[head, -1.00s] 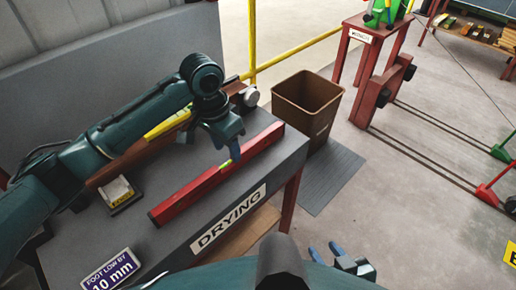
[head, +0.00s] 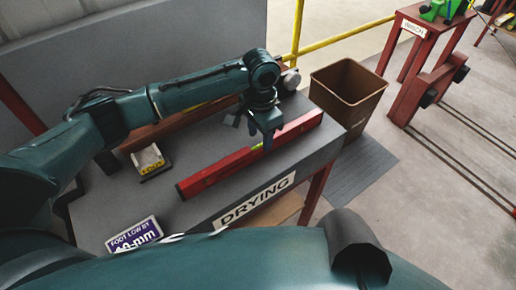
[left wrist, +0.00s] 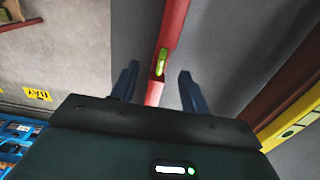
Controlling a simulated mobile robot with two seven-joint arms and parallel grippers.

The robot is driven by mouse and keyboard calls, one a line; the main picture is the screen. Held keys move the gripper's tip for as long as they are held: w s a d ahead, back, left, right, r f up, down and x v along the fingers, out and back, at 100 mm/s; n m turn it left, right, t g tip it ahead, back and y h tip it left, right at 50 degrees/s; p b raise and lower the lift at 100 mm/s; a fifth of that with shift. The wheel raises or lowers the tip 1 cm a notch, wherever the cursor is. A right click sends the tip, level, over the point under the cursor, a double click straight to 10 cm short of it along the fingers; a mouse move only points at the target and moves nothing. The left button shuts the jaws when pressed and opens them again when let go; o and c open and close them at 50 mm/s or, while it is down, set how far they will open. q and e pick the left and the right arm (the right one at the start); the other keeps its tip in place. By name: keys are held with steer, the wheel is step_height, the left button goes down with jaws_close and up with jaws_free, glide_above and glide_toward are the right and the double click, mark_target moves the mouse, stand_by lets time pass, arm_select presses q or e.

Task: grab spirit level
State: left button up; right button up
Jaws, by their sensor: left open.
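The red spirit level (head: 215,171) lies flat on the grey table marked DRYING, slanting from lower left to upper right near the front edge. My left gripper (head: 258,140) is over its middle, pointing down, and hides part of it. In the left wrist view the red level (left wrist: 174,22) and its green vial show between the two blue fingers of my left gripper (left wrist: 159,76). The fingers are apart, one on each side of the level, with gaps. Whether the fingertips are down at its height is hard to tell. My right gripper is not in view.
A brown bar (head: 150,137) and a yellow bar (left wrist: 295,120) lie behind the level. A brown bin (head: 346,92) stands beyond the table's right end.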

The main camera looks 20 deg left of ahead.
mark_target(259, 143)
arm_select(q)
step_height(259, 143, down, 3)
steer(key=shift+f, duration=0.2)
jaws_close()
stand_by(0.4)
steer(key=shift+r, duration=0.1)
